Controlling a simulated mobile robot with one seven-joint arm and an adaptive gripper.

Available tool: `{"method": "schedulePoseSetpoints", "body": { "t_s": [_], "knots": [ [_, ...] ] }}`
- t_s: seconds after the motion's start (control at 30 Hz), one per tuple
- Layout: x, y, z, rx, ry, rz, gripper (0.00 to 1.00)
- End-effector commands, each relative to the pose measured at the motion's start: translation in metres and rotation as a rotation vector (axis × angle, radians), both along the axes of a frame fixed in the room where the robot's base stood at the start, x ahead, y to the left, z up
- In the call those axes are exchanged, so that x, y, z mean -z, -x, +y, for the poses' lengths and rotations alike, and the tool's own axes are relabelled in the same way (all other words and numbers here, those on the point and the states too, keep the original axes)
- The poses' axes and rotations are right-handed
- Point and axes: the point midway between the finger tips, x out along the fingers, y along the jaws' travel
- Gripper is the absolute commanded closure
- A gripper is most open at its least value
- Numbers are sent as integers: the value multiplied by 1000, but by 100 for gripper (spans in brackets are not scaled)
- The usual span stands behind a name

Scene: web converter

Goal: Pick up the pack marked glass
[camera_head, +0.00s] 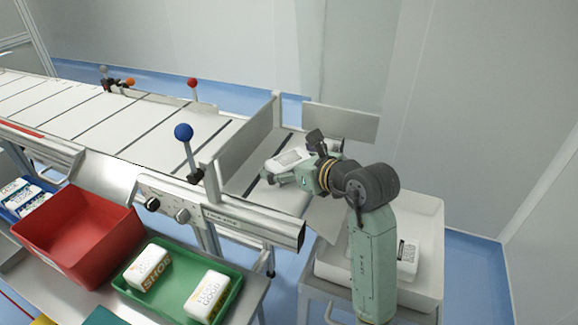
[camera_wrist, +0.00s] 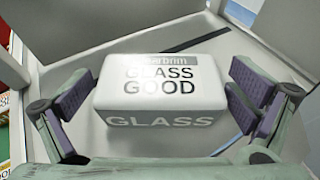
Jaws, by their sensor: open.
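The pack marked glass (camera_wrist: 163,108) is a white block with "GLASS GOOD" on top and "GLASS" on its near side. It lies on the pale end of the conveyor and also shows in the head view (camera_head: 291,158), partly covered by my gripper. My gripper (camera_wrist: 158,98) is open, with its purple-padded fingers on the left and right of the pack. A gap shows on the right; on the left the pad looks close to the pack, and I cannot tell if it touches.
Upright metal guards (camera_head: 340,121) stand at the conveyor's end. A green tray (camera_head: 172,301) holds two white packs beside an empty red bin (camera_head: 75,235). A white bin (camera_head: 428,215) with a pack inside stands behind my arm. A blue-knobbed lever (camera_head: 184,133) rises from the conveyor's edge.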

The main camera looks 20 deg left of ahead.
Motion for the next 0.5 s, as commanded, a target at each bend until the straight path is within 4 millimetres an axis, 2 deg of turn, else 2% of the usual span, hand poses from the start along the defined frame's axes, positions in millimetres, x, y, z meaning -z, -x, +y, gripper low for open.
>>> {"method": "schedulePoseSetpoints", "body": {
  "t_s": [0.07,0.5],
  "knots": [
    [0,0,0,0,0,0,3],
    [0,0,0,0,0,0,33]
  ]
}}
